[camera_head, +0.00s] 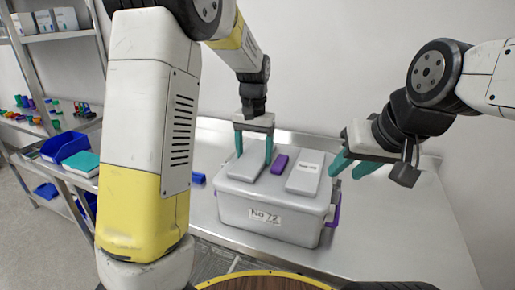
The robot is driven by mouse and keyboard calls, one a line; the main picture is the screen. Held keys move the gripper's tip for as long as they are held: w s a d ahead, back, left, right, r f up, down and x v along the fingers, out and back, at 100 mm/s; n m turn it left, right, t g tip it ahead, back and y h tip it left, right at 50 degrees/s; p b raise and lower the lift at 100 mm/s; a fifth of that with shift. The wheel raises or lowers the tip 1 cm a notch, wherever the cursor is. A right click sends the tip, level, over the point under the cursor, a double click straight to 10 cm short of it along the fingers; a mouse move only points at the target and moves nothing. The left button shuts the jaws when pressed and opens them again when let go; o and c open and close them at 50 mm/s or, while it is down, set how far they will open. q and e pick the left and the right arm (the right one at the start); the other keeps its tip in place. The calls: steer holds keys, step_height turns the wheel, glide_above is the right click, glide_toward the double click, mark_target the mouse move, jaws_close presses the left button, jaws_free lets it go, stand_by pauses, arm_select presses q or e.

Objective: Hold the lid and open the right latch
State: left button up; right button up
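A grey plastic box (268,219) with a "No 72" label stands on the metal table, its grey lid (268,190) on top. A purple latch (333,212) is on the box's right side. My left gripper (254,155) points down at the left of the lid, its teal fingers wide apart around a raised grey panel (246,168). I cannot tell whether the fingertips touch it. My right gripper (352,171) is open and empty, just right of the lid and above the latch.
A small purple piece (280,163) and a pale labelled panel (305,175) are on the lid. A blue object (198,178) lies left of the box. The metal table (400,225) is clear at right. Shelves with blue bins (65,147) stand at left.

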arm_select(q)
steer(key=c, duration=1.1)
jaws_close()
arm_select(e)
steer(key=o, duration=0.5)
steer(key=m+g+y, duration=0.1)
steer(key=m+g, duration=0.3)
steer(key=m, duration=1.3)
glide_toward(337, 196)
steer(key=s+d, duration=0.3)
steer(key=d, duration=0.2)
steer(key=d+f+m+g+y, duration=0.1)
steer(key=d+f+m, duration=0.4)
steer(key=f, duration=0.1)
steer(key=w+a, duration=0.1)
steer(key=a, duration=0.2)
steer(key=w+a, duration=0.1)
steer(key=a, duration=0.3)
steer(key=w+a, duration=0.2)
steer(key=a, duration=0.2)
steer(key=shift+w+r, duration=0.1)
steer(key=shift+a+f, duration=0.2)
steer(key=shift+a, duration=0.15)
steer(key=shift+f, duration=0.35)
steer(key=shift+w, duration=0.1)
steer(key=shift+c, duration=0.3)
jaws_close()
